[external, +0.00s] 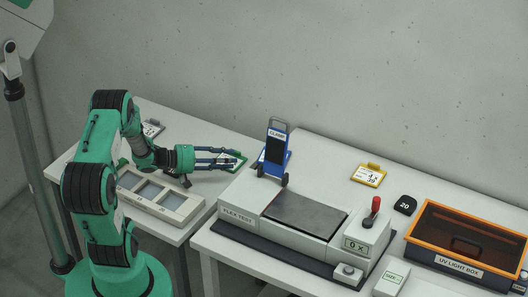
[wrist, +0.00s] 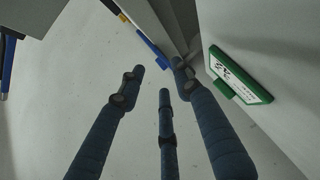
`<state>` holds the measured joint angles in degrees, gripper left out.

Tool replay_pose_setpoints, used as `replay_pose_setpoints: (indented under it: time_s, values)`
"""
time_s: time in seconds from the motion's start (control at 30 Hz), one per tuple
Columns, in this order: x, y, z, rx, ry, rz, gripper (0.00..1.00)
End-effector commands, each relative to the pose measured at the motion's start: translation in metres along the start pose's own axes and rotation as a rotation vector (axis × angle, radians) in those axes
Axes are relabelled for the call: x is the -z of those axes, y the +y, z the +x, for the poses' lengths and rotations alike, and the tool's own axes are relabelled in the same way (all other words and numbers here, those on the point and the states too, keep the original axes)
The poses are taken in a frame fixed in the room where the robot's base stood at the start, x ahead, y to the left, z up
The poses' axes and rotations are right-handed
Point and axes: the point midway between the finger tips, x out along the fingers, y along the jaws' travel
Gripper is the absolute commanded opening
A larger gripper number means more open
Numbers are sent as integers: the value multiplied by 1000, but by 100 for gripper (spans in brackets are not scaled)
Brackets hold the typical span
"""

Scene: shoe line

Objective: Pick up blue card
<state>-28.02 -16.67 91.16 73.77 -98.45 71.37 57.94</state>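A blue-edged card (external: 259,160) lies near the back left of the flex test table, mostly hidden behind the blue clamp stand. In the wrist view a thin blue edge (wrist: 151,49), probably the same card, shows beyond my fingers. My gripper (external: 232,157) reaches right from the left table; its dark blue fingers are spread, open and empty. In the wrist view my gripper (wrist: 160,75) has gaps between its fingertips, apart from the blue edge.
A green card (wrist: 241,77) lies close beside my fingers. A yellow card (external: 369,175), a black tag (external: 405,204) and an orange UV light box (external: 416,220) lie further right. A grey tray (external: 158,197) is below my wrist.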

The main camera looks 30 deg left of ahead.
Motion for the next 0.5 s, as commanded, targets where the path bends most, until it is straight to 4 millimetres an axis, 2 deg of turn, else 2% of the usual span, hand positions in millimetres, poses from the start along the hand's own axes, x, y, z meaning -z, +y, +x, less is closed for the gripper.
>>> replay_pose_setpoints:
  time_s: [0.27,0.5]
  values:
    - [-1,-1,21,0,-2,0,34]
    - [-1,0,48,0,-3,0,34]
